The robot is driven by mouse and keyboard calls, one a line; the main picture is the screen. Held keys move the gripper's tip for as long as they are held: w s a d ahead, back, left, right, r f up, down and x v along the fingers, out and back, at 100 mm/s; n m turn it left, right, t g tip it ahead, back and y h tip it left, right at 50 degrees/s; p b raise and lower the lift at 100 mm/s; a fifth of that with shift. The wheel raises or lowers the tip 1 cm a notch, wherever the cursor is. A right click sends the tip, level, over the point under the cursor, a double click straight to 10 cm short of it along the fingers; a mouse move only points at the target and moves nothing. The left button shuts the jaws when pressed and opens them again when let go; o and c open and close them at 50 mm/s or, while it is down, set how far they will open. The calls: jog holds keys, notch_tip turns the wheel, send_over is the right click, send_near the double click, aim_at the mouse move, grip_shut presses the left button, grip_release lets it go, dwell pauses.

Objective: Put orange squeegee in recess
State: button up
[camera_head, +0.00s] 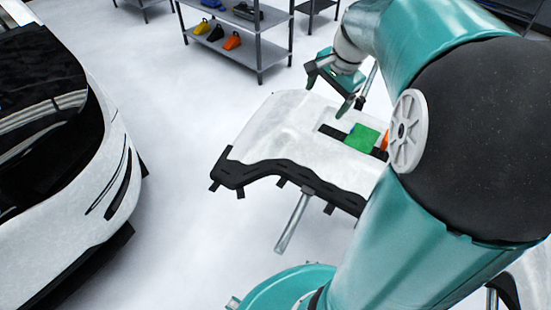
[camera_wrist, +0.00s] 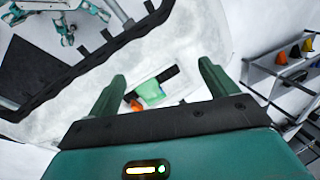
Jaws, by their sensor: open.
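An orange piece, seemingly the orange squeegee (camera_head: 384,141), lies on the white panel (camera_head: 270,128) beside a green squeegee-like block (camera_head: 361,138). My arm partly hides it in the head view; in the wrist view the orange piece (camera_wrist: 136,105) is at the lower left of the green block (camera_wrist: 150,91). A dark slot, likely the recess (camera_head: 331,131), runs beneath or beside the green block and also shows in the wrist view (camera_wrist: 170,73). My gripper (camera_head: 333,90) is open and empty above the panel; its fingers (camera_wrist: 163,75) frame the slot and green block from above.
The panel has a black lower edge (camera_head: 290,170) and rests on a stand with a metal leg (camera_head: 292,222). A white car (camera_head: 60,190) stands at left. A grey shelf (camera_head: 245,48) at the back holds several coloured wedge-like items. The floor between car and panel is clear.

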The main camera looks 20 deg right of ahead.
jog(key=s+a+n+t, duration=0.1)
jog(key=s+a+n, duration=0.6)
jog(key=a, duration=0.3)
jog(key=s+a+r+n+t, duration=0.1)
jog(key=s+a+n, duration=0.6)
jog(key=a, duration=0.3)
jog(key=shift+s+r+t+h, duration=0.2)
jog(key=shift+r+t+h, duration=0.1)
jog(key=shift+h, duration=0.1)
